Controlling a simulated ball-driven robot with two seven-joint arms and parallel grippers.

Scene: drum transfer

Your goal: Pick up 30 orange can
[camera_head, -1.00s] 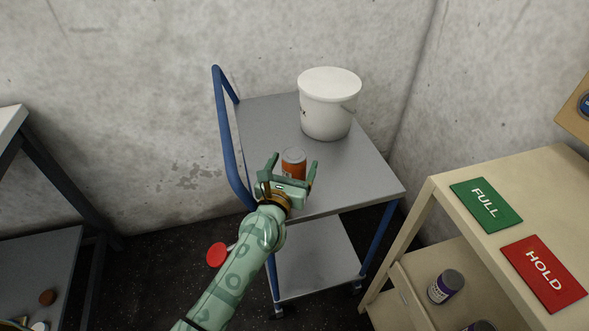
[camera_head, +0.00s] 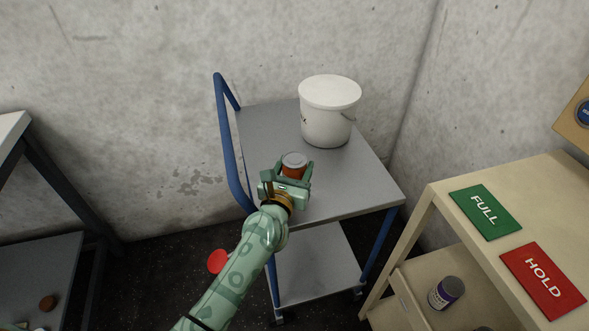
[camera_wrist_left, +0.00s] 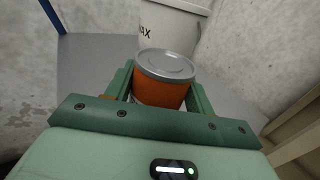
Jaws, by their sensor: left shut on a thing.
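The orange can (camera_head: 293,171) has a grey lid and is upright at the cart's top shelf. My left gripper (camera_head: 289,173) is shut on it, one finger on each side. In the left wrist view the orange can (camera_wrist_left: 160,90) sits between the fingers of the left gripper (camera_wrist_left: 160,92). I cannot tell whether the can's base touches the shelf; the gripper hides it. My right gripper is not in view.
A white lidded bucket (camera_head: 328,118) stands behind the can on the grey cart (camera_head: 262,130), which has a blue handle. A beige bench (camera_head: 535,192) at right carries a green FULL mat (camera_head: 485,212) and a red HOLD mat (camera_head: 543,280).

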